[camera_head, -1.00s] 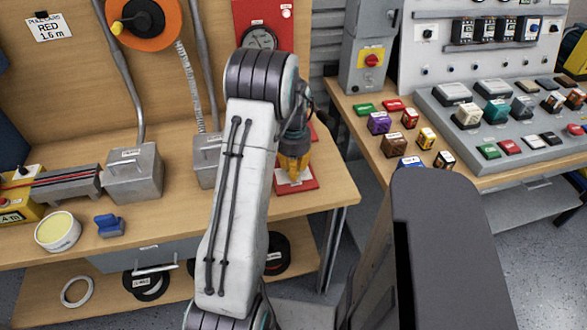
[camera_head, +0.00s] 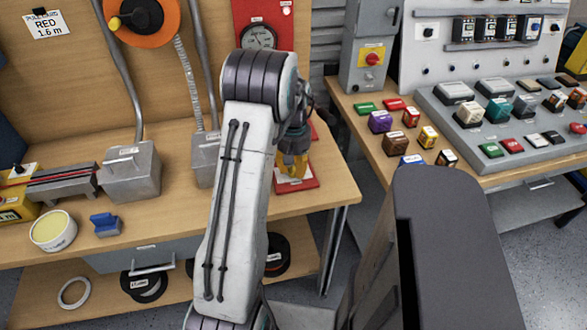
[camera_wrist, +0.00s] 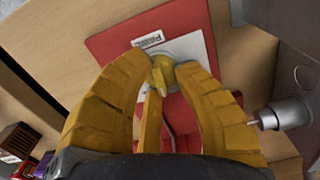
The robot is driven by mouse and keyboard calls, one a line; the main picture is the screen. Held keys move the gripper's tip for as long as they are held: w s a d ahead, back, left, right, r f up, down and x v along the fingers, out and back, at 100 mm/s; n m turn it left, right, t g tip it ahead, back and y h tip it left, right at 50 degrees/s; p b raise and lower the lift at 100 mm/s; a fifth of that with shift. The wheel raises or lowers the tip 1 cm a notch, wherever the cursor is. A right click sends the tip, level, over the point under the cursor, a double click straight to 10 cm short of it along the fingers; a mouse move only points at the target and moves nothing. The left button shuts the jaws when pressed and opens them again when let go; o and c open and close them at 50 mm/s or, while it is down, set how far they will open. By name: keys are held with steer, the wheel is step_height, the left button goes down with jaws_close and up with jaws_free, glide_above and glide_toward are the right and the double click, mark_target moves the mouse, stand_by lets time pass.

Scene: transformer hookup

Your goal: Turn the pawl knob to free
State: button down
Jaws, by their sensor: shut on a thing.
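The pawl knob (camera_wrist: 162,74) is a small yellow knob with a pointed lever, on a pale square plate (camera_wrist: 188,46) over a red base (camera_wrist: 112,46). My gripper (camera_wrist: 174,70) has its yellow fingers closed around the knob, one fingertip on each side. In the head view, my gripper (camera_head: 293,166) points down at the red base (camera_head: 308,184) near the bench's right end, and the knob is hidden there. A white label (camera_wrist: 148,40) sits beside the knob; its text is too small to read surely.
A metal cylinder with a thin tip (camera_wrist: 284,115) stands close right of my fingers in the wrist view. A grey metal box (camera_head: 204,158) is left of my gripper. The red gauge panel (camera_head: 284,25) rises behind. A second bench with coloured blocks (camera_head: 380,121) is right.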

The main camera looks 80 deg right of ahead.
mark_target(293, 168)
steer(key=n, duration=0.5)
steer(key=shift+a+f+n+b, duration=0.1)
steer(key=shift+f+n+b, duration=0.05)
steer(key=shift+n+b, duration=0.2)
steer(key=shift+n, duration=2.15)
steer(key=c, duration=0.9)
jaws_free()
steer(key=shift+r, duration=0.6)
step_height(293, 168, up, 11)
steer(key=shift+f, duration=0.1)
